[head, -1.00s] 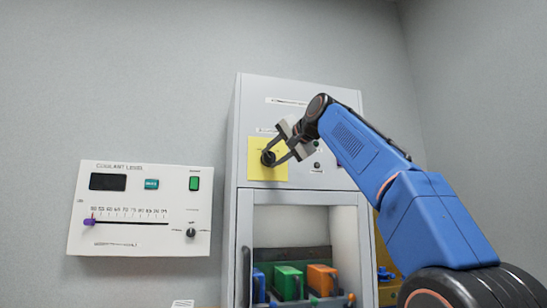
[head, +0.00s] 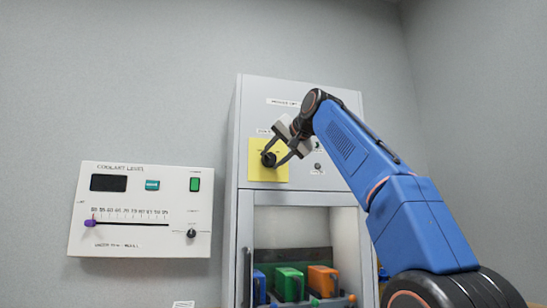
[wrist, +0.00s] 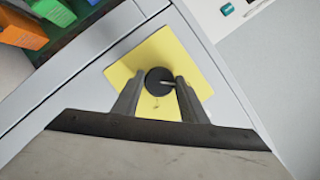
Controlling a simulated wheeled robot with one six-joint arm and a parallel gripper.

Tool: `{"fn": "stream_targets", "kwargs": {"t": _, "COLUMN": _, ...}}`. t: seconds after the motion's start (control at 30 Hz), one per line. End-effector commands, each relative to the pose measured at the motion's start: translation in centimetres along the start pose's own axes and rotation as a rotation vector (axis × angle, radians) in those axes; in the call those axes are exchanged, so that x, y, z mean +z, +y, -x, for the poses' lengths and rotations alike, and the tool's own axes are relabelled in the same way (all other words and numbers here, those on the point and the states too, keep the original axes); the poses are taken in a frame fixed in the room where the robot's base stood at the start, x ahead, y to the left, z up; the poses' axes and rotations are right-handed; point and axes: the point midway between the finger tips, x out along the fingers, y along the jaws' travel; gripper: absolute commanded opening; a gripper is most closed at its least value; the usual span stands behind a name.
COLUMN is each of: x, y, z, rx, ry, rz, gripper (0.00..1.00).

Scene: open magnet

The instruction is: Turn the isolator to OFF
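The isolator is a black round knob (head: 268,159) on a yellow square plate (head: 257,174), on the upper front of a grey cabinet. In the wrist view the knob (wrist: 158,81) has a pale pointer line towards the picture's right. My gripper (head: 272,153) is at the knob, with one finger on each side. The lettering on the plate is too small to read.
Right of the plate are small dark controls (head: 317,166), near my gripper. Below is an open bay (head: 292,222) with blue, green and orange blocks. A white coolant level panel (head: 140,242) hangs on the wall at left, clear of my arm.

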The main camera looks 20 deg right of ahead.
Motion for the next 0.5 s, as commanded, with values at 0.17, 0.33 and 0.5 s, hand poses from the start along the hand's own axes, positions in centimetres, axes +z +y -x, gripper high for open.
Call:
{"fn": "stream_targets", "kwargs": {"t": 0.17, "x": 0.0, "y": 0.0, "z": 0.0, "rx": -0.001, "ry": 0.001, "rz": 0.0, "gripper": 0.54}}
{"fn": "stream_targets", "kwargs": {"t": 0.33, "x": -0.1, "y": 0.0, "z": 0.0, "rx": -0.001, "ry": 0.002, "rz": 0.0, "gripper": 0.54}}
{"fn": "stream_targets", "kwargs": {"t": 0.5, "x": -0.1, "y": 0.0, "z": 1.1, "rx": -0.002, "ry": 0.004, "rz": -0.001, "gripper": 0.54}}
